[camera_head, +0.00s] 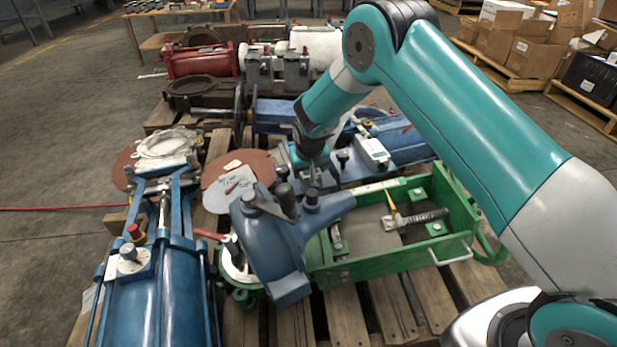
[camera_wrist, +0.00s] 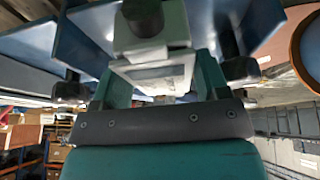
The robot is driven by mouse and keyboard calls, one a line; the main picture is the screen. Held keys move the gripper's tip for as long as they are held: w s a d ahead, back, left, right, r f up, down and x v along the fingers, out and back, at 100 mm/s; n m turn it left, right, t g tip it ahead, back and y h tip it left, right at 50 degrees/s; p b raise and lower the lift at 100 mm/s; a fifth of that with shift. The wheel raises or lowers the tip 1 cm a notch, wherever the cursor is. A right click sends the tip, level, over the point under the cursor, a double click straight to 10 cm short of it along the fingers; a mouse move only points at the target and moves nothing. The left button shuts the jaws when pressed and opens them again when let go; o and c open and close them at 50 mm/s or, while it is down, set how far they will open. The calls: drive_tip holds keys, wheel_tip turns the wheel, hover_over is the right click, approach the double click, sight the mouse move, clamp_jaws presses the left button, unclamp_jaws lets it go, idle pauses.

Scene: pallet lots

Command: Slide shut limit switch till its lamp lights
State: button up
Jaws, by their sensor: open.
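My gripper (camera_head: 313,178) points down over the blue machine in the middle of the pallet, among its dark knobs. A pale box (camera_head: 371,150) sits on the blue machine just right of my gripper. It may be the limit switch, but I cannot be sure. I cannot make out a lit lamp.
A green frame (camera_head: 350,268) and a blue-grey casting (camera_head: 268,245) stand in front of my gripper. A blue cylinder machine (camera_head: 160,290) with a red button lies at left. Red and white machines (camera_head: 200,62) stand behind. Open floor (camera_head: 60,165) lies at far left.

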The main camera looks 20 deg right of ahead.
drive_tip(key=shift+x, duration=0.75)
drive_tip(key=c, duration=1)
drive_tip(key=shift+o, duration=0.2)
drive_tip(key=shift+d+r+p, duration=0.25)
drive_tip(key=shift+d+p, duration=0.05)
drive_tip(key=shift+p, duration=0.3)
drive_tip(key=shift+d+f, duration=0.15)
drive_tip(key=shift+f, duration=0.05)
drive_tip(key=o, duration=1)
drive_tip(key=shift+c, duration=0.2)
drive_tip(key=shift+r, duration=0.1)
drive_tip(key=p+v, duration=0.8)
drive_tip(key=v, duration=0.9)
drive_tip(key=shift+s, duration=0.15)
